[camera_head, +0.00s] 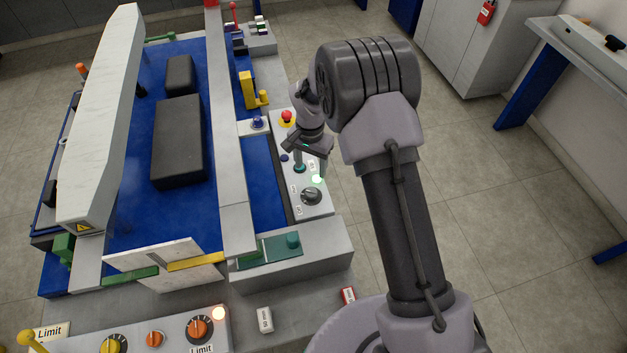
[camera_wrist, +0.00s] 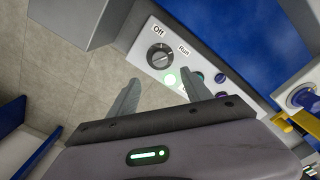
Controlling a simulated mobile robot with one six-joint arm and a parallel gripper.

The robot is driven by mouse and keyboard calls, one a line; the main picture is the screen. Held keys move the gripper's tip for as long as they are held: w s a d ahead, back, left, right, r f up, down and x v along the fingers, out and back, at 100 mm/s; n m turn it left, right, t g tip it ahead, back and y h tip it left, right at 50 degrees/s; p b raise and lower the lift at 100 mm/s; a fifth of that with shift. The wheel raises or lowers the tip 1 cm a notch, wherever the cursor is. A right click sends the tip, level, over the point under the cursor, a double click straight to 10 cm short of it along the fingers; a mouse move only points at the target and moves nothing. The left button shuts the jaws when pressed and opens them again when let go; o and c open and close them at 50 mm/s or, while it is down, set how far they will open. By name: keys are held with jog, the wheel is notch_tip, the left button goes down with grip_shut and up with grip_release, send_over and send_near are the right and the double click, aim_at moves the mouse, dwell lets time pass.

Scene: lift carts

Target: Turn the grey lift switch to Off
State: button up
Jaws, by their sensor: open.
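The lift switch is a dark grey round knob (camera_wrist: 160,57) on a light panel, with an "Off" label (camera_wrist: 158,30) and a "Run" label (camera_wrist: 183,49) beside it. It also shows in the head view (camera_head: 311,196), near the front end of the side panel. Its pointer is too small to read surely. A green lamp (camera_wrist: 170,80) glows beside it. My gripper (camera_wrist: 165,81) is open and empty; its two fingers point toward the panel, with the knob beyond their tips.
A red button (camera_head: 287,116) on a yellow base is farther back on the panel. A teal part (camera_head: 292,241) stands on the ledge in front. A front panel carries orange knobs (camera_head: 199,328). A yellow part (camera_wrist: 298,122) is at the wrist view's right. Floor lies open right of the cart.

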aim_at(311, 191)
notch_tip(311, 191, down, 13)
jog(key=shift+w+r+b, duration=0.1)
jog(key=shift+b, duration=1.05)
grip_shut()
